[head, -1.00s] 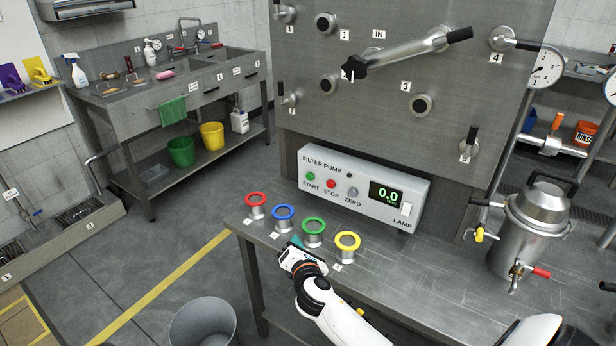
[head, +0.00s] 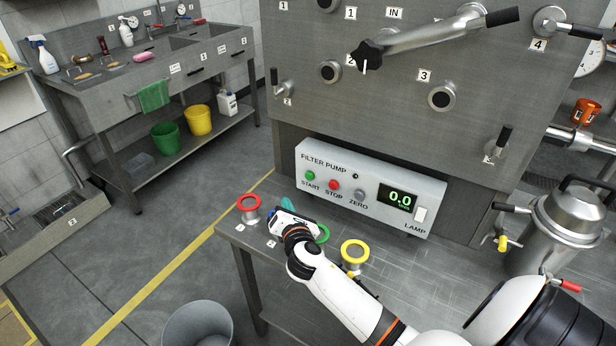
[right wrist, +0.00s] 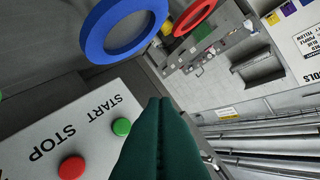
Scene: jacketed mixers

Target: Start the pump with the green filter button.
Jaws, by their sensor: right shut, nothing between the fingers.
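The filter pump box (head: 437,190) sits at the back of the steel bench. It has a green START button (head: 310,175), a red STOP button (head: 333,185), a grey ZERO knob and a display reading 0.0. My right gripper (head: 288,204) is shut and empty, in front of and below the START button, apart from it in the head view. In the right wrist view the dark green closed fingers (right wrist: 160,102) lie just beside the green button (right wrist: 122,127); the red button (right wrist: 72,167) is at lower left. My left gripper is not in view.
Ring-topped holders stand on the bench: red (head: 249,203), green (head: 322,236), yellow (head: 354,252). My right gripper mostly hides the blue one, whose blue ring (right wrist: 91,30) shows large in the wrist view. A steel vessel (head: 570,232) stands right. The upright panel (head: 400,140) rises behind.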

